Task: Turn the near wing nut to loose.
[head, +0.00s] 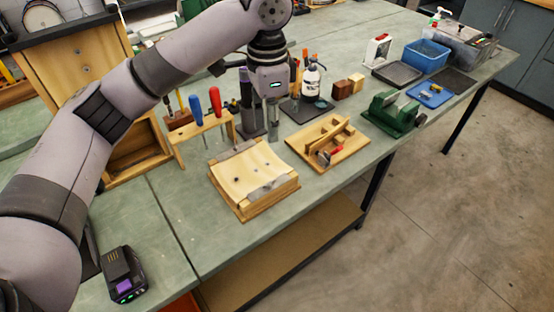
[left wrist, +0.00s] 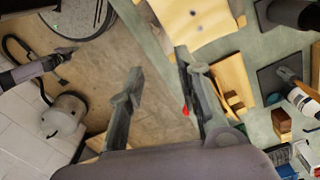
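A wooden block with a curved pale top (head: 253,172) stands on the bench, with grey metal strips at its far and near-right edges and small dark spots on top. I cannot make out a wing nut clearly. My left gripper (head: 272,128) points down just behind the block's far right side in the head view. In the left wrist view its two fingers (left wrist: 158,95) are wide apart with nothing between them, and the block's pale top (left wrist: 190,22) is beyond them at the top. A grey arm with a dark end (left wrist: 62,52) at the left seems to be my right; its finger state is unclear.
A wooden tray (head: 350,152) with a red-handled tool lies right of the block. A green vise (head: 392,112) stands farther right. A rack with screwdrivers (head: 190,152) stands behind left, a white bottle (head: 310,80) behind. A battery pack (head: 124,274) lies front left; bench between is clear.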

